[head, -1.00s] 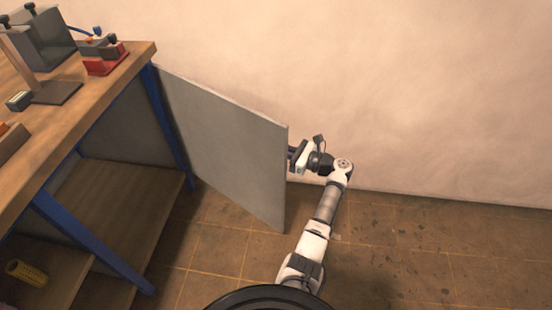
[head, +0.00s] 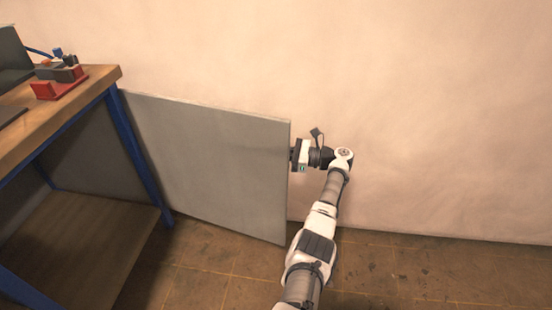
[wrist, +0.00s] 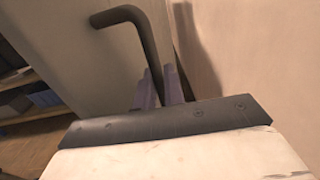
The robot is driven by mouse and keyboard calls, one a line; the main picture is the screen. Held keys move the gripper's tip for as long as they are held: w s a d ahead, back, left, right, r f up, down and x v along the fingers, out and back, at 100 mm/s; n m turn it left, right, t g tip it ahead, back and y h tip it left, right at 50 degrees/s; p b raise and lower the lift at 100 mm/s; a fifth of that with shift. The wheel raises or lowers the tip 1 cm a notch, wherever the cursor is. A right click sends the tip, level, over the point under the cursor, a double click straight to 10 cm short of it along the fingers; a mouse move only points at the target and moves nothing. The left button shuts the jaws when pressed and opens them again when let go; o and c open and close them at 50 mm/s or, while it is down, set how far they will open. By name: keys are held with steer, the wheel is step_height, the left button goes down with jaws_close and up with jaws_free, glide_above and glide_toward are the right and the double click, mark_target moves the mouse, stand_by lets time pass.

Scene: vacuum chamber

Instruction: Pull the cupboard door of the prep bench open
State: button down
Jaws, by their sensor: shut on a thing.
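The grey cupboard door (head: 210,165) of the prep bench (head: 60,105) stands swung wide open, out to the right from the bench's blue leg. In the head view my gripper (head: 296,155) is at the door's free edge, on its far side. In the wrist view a dark bent bar handle (wrist: 145,50) stands on the door face (wrist: 80,50). The fingers of my gripper (wrist: 160,88) are closed around the handle's lower part. The handle is hidden behind the door in the head view.
A red and grey device (head: 60,78) sits on the bench top. The cupboard's open side shows a wooden shelf (head: 85,235). The beige wall (head: 430,120) is close behind the door and my gripper. Brown floor tiles (head: 400,275) at the right are clear.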

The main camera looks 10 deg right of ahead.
steer(key=shift+w+f, duration=0.1)
steer(key=shift+w, duration=0.1)
stand_by(0.3)
steer(key=c, duration=1.8)
jaws_free()
steer(key=shift+c, duration=0.2)
steer(key=b+v, duration=0.4)
steer(key=v, duration=1)
steer(key=shift+w, duration=0.1)
